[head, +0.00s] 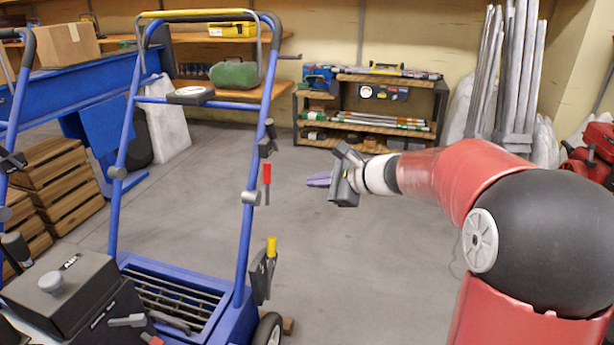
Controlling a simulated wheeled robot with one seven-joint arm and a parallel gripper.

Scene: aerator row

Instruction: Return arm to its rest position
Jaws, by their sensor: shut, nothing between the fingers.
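My red arm reaches in from the right side of the head view, bent at a large black joint. My gripper (345,178) is at its left end, held in the air over the grey floor. It is shut and empty. It is to the right of the blue aerator frame (247,225), with a clear gap between them.
The aerator handle carries a red lever (267,173) and a yellow-tipped lever (271,247). Wooden crates (50,185) are stacked at left. A low shelf (440,110) and grey pipes (515,80) stand at the back. The middle floor is clear.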

